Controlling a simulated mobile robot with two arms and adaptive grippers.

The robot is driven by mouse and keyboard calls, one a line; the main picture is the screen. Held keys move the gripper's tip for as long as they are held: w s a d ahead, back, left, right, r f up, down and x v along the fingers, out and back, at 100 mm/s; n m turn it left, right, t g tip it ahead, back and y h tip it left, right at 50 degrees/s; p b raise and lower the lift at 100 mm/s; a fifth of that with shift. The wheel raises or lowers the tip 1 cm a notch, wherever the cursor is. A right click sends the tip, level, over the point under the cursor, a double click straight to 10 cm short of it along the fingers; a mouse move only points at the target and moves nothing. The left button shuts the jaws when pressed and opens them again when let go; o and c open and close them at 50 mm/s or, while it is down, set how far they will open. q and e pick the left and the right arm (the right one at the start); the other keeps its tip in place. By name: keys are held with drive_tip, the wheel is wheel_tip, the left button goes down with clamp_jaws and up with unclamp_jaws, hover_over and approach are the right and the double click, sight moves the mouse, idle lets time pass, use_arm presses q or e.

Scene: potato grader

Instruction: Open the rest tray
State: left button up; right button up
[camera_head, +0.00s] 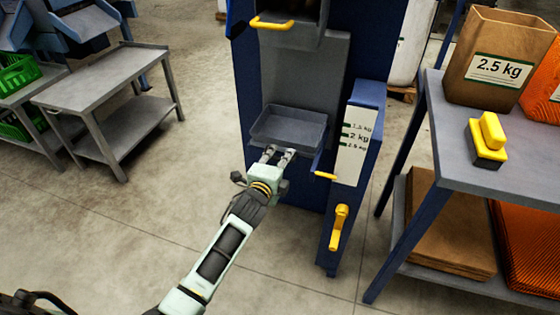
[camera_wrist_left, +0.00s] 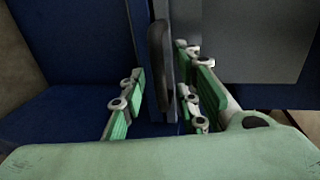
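The rest tray, a shallow grey tray (camera_head: 306,147), sits at the front of the blue machine, below its grey back panel. My left gripper (camera_head: 279,153) is at the tray's front edge, with its fingers spread and pointing at the machine. In the left wrist view, the green-padded fingers (camera_wrist_left: 160,92) stand on both sides of a dark, narrow upright part (camera_wrist_left: 159,60). Narrow gaps seem to show beside that part, and whether a finger touches it is hard to tell. My right gripper is not in view.
Yellow handles (camera_head: 326,176) and (camera_head: 339,227) stick out at the machine's right side, by the weight scale (camera_head: 353,145). A shelf table (camera_head: 440,125) with a paper bag (camera_head: 497,60) stands at the right. Open floor (camera_head: 120,230) lies at the left.

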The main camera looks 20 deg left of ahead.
use_arm(q)
drive_tip(key=shift+w, duration=0.2)
drive_tip(key=shift+f, duration=0.1)
drive_tip(key=c, duration=0.7)
clamp_jaws()
drive_tip(key=shift+s+f, duration=0.1)
drive_tip(key=shift+f, duration=0.05)
